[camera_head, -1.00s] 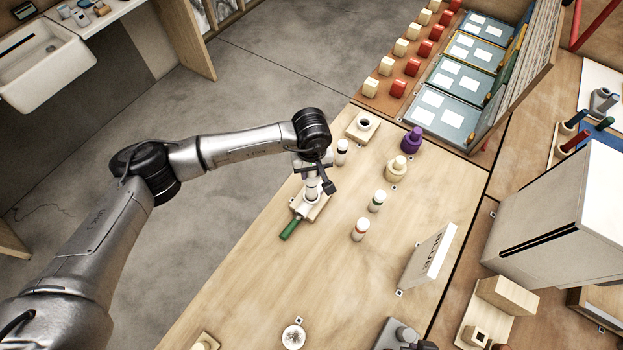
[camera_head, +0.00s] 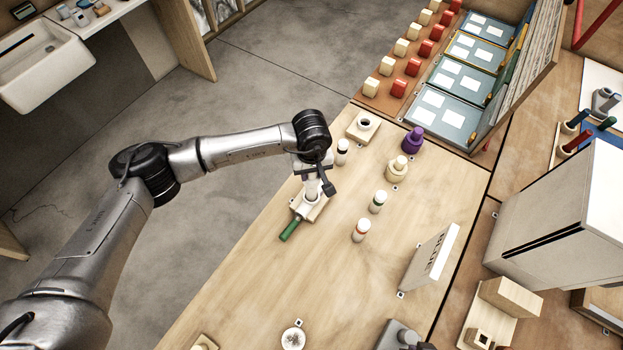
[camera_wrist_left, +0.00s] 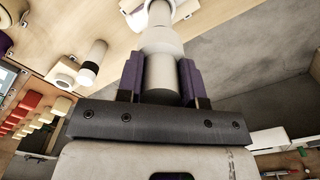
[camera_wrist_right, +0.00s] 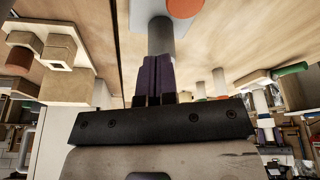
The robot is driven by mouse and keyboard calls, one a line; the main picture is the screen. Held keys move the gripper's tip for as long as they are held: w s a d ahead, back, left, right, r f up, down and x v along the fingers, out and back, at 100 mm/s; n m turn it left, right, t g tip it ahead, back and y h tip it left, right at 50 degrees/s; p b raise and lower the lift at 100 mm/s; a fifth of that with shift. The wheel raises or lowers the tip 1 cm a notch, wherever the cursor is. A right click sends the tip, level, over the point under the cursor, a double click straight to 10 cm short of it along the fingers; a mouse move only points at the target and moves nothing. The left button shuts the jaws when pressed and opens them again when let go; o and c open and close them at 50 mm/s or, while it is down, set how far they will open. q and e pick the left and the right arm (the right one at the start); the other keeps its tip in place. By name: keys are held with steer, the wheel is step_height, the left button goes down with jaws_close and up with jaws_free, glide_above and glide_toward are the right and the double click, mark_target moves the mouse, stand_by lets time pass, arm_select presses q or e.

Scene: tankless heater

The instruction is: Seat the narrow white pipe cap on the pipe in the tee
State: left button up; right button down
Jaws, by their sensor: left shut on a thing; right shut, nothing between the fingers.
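My left gripper (camera_head: 311,178) is shut on a narrow white cylinder, apparently the pipe cap (camera_wrist_left: 160,75), held between its purple fingers. The cap is lined up over the white tee (camera_head: 310,203), which shows as a wider white ring in the left wrist view (camera_wrist_left: 160,42). They look touching or nearly so; I cannot tell whether the cap is seated. The pipe inside the tee is hidden. A green-ended piece (camera_head: 289,230) sticks out from the tee's side toward the front. My right gripper (camera_wrist_right: 154,80) is shut and empty, with a grey cylinder (camera_wrist_right: 160,35) beyond its fingertips.
A cream fitting (camera_head: 396,169), a purple one (camera_head: 412,141) and a holed block (camera_head: 363,127) stand behind. A white sign (camera_head: 430,260) stands at right.

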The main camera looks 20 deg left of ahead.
arm_select(q)
steer(key=o, duration=1.2)
arm_select(e)
steer(key=shift+d, duration=0.15)
steer(key=shift+f+b, duration=0.35)
steer(key=shift+f, duration=0.1)
arm_select(q)
step_height(320, 180, up, 14)
steer(key=shift+f, duration=0.15)
